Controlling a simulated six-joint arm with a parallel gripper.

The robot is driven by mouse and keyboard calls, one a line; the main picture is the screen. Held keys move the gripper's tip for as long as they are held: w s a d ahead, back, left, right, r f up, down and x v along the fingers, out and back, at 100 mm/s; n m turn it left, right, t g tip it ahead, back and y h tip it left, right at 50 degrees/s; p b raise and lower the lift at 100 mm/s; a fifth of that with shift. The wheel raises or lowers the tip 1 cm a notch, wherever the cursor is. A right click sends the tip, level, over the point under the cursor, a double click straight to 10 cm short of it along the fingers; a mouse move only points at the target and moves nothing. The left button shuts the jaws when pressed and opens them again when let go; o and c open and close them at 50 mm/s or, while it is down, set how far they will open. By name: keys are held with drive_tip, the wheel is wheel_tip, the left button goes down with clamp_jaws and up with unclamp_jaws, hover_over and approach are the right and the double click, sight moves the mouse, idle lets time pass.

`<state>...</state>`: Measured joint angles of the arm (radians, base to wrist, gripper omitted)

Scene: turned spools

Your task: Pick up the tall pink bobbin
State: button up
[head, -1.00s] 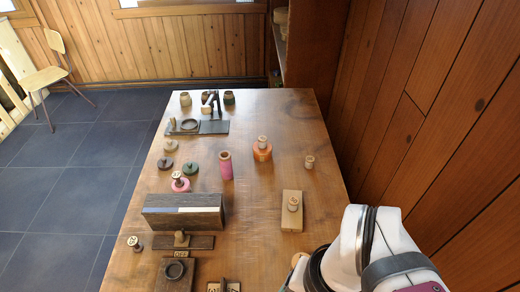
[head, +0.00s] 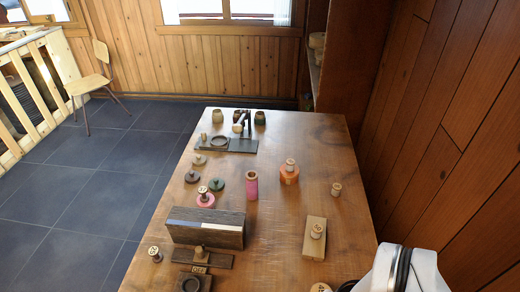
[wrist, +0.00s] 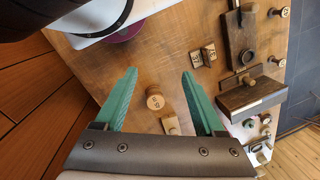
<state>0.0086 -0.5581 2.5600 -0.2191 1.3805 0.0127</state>
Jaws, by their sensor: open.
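The tall pink bobbin (head: 251,187) stands upright near the middle of the wooden table in the head view, with clear wood around it. It has a pink body and a paler top. I cannot make it out in the wrist view, where my gripper covers much of the table. My gripper (wrist: 160,73) shows there with two green fingers spread apart and nothing between the tips. A round wooden knob with a mark on top (wrist: 155,101) shows beyond the fingers. The head view does not show my gripper, only my white arm at the lower right.
An orange spool with a knob (head: 289,174) stands right of the bobbin, and a low pink one (head: 206,199) to its left. A long dark block (head: 206,227) lies nearer. A pale block with a knob (head: 314,238) lies at right. Wood-panelled wall borders the right side.

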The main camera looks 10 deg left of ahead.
drive_tip(key=shift+o, duration=0.5)
drive_tip(key=w+d+f+n+g+h, duration=0.1)
drive_tip(key=w+d+n+h, duration=0.45)
drive_tip(key=d+n, duration=0.2)
drive_tip(key=w+n+t+h, duration=0.6)
drive_tip(key=w+n, duration=0.7)
drive_tip(key=w, duration=0.4)
drive_tip(key=n+t+y, duration=0.8)
drive_tip(key=n+t, duration=0.1)
drive_tip(key=n, duration=1.1)
approach(250, 181)
drive_tip(key=x, duration=0.9)
drive_tip(key=shift+w, duration=0.3)
drive_tip(key=x, duration=0.5)
drive_tip(key=shift+w+d+f, duration=0.1)
drive_tip(key=shift+w+f, duration=0.1)
drive_tip(key=shift+w, duration=0.1)
clamp_jaws()
